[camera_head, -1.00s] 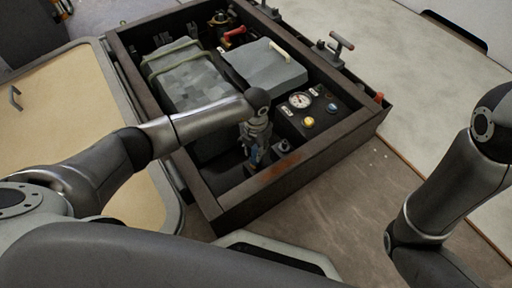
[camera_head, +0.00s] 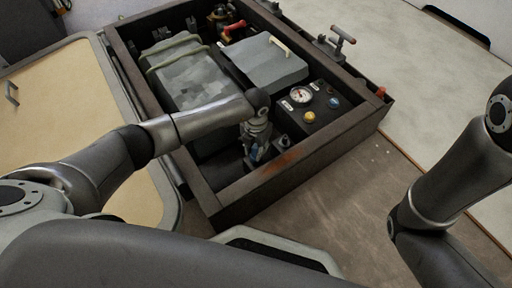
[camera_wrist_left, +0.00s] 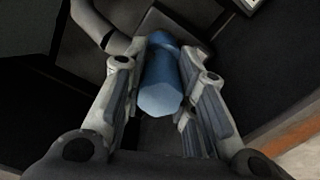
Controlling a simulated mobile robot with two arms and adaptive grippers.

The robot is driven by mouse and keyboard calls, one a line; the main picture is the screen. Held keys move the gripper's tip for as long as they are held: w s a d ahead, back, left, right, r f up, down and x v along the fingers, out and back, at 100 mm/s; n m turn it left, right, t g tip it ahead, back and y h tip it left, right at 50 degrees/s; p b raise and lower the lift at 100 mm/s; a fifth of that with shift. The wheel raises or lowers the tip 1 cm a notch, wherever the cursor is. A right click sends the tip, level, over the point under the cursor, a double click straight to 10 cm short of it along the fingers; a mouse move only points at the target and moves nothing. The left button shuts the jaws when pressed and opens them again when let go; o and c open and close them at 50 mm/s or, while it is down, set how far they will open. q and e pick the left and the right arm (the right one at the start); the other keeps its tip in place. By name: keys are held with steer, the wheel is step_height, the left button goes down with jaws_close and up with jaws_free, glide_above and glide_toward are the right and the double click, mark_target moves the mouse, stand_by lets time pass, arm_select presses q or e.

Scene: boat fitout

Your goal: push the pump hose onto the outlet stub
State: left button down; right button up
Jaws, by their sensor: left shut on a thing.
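My left gripper (camera_head: 257,153) reaches down into the front compartment of the dark open box (camera_head: 245,205). In the left wrist view its two fingers stand on either side of a blue, faceted cylindrical piece (camera_wrist_left: 161,88), and they are shut on it. I cannot tell for certain whether this is the end of the pump hose. A grey curved tube (camera_wrist_left: 97,25) bends in from the upper left behind it. A small grey fitting (camera_head: 284,143) stands just right of the gripper in the head view; I cannot tell whether it is the outlet stub. My right gripper is out of view.
A black panel with a gauge (camera_head: 301,95), a yellow knob (camera_head: 310,117) and a blue knob (camera_head: 334,103) is close to the right of the gripper. A strapped grey block (camera_head: 187,78) and a grey lidded case (camera_head: 262,62) fill the back. Box walls surround the gripper.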

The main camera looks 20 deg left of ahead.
arm_select(q)
steer(key=c, duration=1.1)
jaws_free()
steer(key=shift+f, duration=0.1)
